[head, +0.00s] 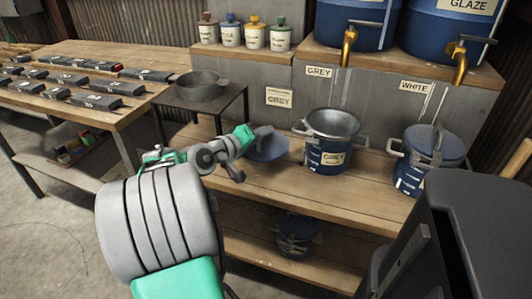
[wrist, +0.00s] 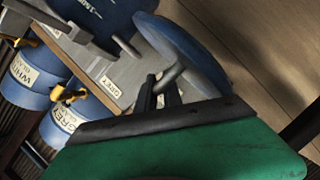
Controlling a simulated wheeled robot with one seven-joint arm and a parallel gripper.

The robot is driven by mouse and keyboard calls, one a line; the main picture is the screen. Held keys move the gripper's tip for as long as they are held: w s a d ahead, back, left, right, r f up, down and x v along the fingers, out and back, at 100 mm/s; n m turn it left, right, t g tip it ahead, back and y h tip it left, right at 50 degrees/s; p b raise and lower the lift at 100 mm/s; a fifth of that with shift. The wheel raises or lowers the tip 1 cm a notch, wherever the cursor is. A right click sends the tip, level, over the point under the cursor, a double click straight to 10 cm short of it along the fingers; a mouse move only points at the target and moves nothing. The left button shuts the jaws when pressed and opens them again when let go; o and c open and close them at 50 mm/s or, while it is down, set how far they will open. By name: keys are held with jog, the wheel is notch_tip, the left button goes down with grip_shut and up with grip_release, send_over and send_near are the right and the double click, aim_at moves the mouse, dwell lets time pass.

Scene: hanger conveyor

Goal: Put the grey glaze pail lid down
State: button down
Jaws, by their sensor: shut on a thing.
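The grey glaze pail lid (head: 268,150) is a round blue disc with a bar handle. It is left of the open grey glaze pail (head: 328,157), apart from it, at or just above the wooden bench; I cannot tell if it touches. My gripper (head: 262,132) is shut on the lid's handle from the left. The wrist view shows the jaws (wrist: 162,90) around the handle, with the lid (wrist: 190,48) beyond them, tilted in the picture. The pail, labelled GREY, has its grey metal inside showing.
A white-side pail (head: 411,178) with its lid on stands at the right of the bench (head: 365,185). Two blue barrels with brass taps (head: 347,45) sit above. A dark pot (head: 201,88) stands on a small table behind left. Bench front near the lid is clear.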

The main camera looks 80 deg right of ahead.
aim_at(263, 145)
notch_tip(263, 145, down, 5)
jog(key=shift+f+b, duration=0.15)
jog(key=shift+b, duration=0.55)
jog(key=shift+f, duration=0.2)
jog(key=c, duration=1.5)
grip_release()
jog(key=shift+r, duration=0.1)
jog(key=shift+a+r, duration=0.1)
jog(key=shift+r, duration=0.1)
jog(key=p+v, duration=0.2)
jog(key=v, duration=0.9)
jog(key=shift+w+a, duration=0.2)
jog(key=shift+a, duration=0.15)
